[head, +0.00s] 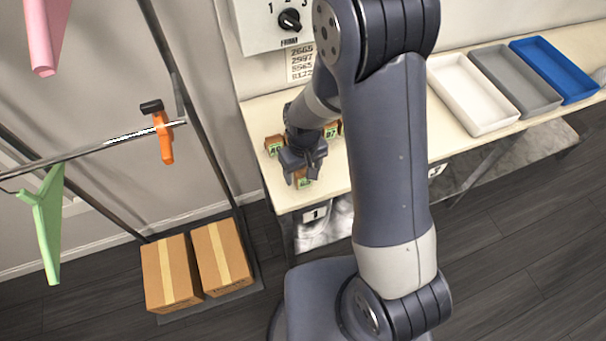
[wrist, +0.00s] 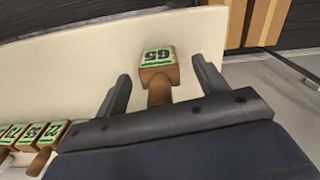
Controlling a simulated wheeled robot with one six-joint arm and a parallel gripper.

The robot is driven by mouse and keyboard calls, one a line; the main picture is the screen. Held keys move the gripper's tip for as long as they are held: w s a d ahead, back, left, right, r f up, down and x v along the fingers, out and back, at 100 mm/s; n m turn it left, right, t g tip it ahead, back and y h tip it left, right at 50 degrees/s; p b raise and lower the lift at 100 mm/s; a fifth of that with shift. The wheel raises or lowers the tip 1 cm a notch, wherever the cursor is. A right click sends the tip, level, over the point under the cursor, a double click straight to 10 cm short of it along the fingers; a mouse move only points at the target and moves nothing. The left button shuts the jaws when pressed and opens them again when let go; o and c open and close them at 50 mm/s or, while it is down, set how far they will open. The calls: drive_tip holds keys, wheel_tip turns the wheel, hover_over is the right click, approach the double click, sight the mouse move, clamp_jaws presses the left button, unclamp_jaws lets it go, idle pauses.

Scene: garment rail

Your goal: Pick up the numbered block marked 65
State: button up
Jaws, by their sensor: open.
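The block marked 65 (wrist: 158,62) is a brown wooden block with a green number label and a round peg handle. In the wrist view it stands apart from the other blocks, near the table edge, between and just ahead of my gripper's fingers. My gripper (wrist: 160,90) is open, with one finger on each side of the block's handle and no visible contact. In the head view my gripper (head: 303,176) is over the front left of the table (head: 459,153), and the block (head: 304,183) shows partly below it.
Several other numbered blocks (wrist: 50,133) stand in a row at the lower left of the wrist view. White (head: 470,92), grey (head: 515,80) and blue (head: 556,68) trays sit at the table's right. A garment rail (head: 110,144) and cardboard boxes (head: 170,272) stand at left.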

drive_tip(key=c, duration=1.3)
drive_tip(key=shift+o, duration=0.2)
